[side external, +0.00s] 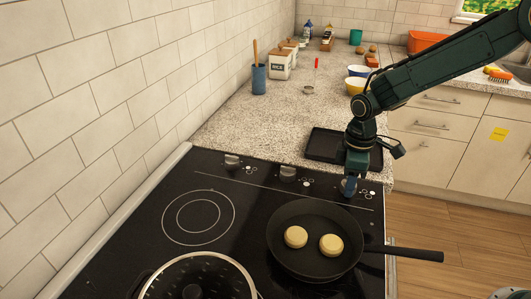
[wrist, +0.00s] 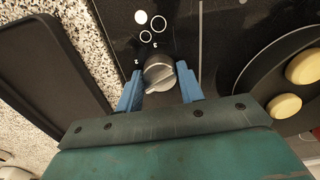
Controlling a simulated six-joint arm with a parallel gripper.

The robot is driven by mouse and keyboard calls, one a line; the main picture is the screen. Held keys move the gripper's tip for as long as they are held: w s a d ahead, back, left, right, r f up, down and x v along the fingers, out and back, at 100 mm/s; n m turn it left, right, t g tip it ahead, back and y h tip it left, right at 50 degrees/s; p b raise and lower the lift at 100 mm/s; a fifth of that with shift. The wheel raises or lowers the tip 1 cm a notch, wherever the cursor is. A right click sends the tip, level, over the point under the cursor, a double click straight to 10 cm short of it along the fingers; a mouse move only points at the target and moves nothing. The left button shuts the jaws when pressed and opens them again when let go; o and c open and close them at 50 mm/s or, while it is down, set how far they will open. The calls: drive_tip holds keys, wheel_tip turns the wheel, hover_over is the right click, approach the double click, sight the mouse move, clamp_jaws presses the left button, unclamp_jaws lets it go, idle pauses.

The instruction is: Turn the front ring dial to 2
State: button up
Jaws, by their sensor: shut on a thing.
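A silver dial (wrist: 158,72) sits on the black cooktop panel between the two blue fingertips of my gripper (wrist: 159,82). My gripper is shut on this dial, with one finger on each side. A raised grip bar crosses the dial face at a slant. White circle markings (wrist: 150,27) and small marks sit beside it, too small to read surely. In the side view my gripper (side external: 348,187) points down onto the rightmost dial of the row, which its fingers mostly hide. Two other dials, one at left (side external: 232,160) and one in the middle (side external: 288,172), stand free.
A black pan (side external: 292,262) with two pale round pieces of food stands close to my gripper, its handle pointing right. A dark tray (side external: 325,143) lies on the counter behind the dials. A pot (side external: 175,276) stands at the front left. The left burner (side external: 198,217) is bare.

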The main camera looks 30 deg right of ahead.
drive_tip(key=m, duration=0.5)
drive_tip(key=shift+m, duration=0.3)
drive_tip(key=m, duration=0.5)
drive_tip(key=shift+m, duration=0.3)
drive_tip(key=o, duration=1)
drive_tip(key=shift+r, duration=0.1)
wheel_tip(320, 180, up, 14)
drive_tip(key=shift+f, duration=0.15)
